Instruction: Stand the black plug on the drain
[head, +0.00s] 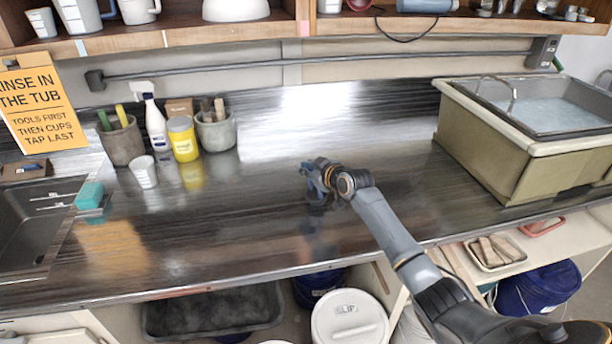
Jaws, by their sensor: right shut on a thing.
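My right gripper (313,184) is over the middle of the metal counter, its arm reaching in from the lower right. It is shut on a small dark thing, mostly hidden by the fingers and hard to tell from the dark counter; it seems to be the black plug. No other black plug shows. The drain cannot be made out. A sink basin (28,232) is cut off at the left edge, and a tub of water (480,143) stands at the right; no drain shows in either. My left gripper is not in view.
A grey tool pot (122,142), a spray bottle (154,122), a yellow jar (184,140), a second pot (216,132) and a white cup (145,173) stand at the back left. A teal sponge (89,195) is beside the sink. The counter (240,225) around my gripper is clear.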

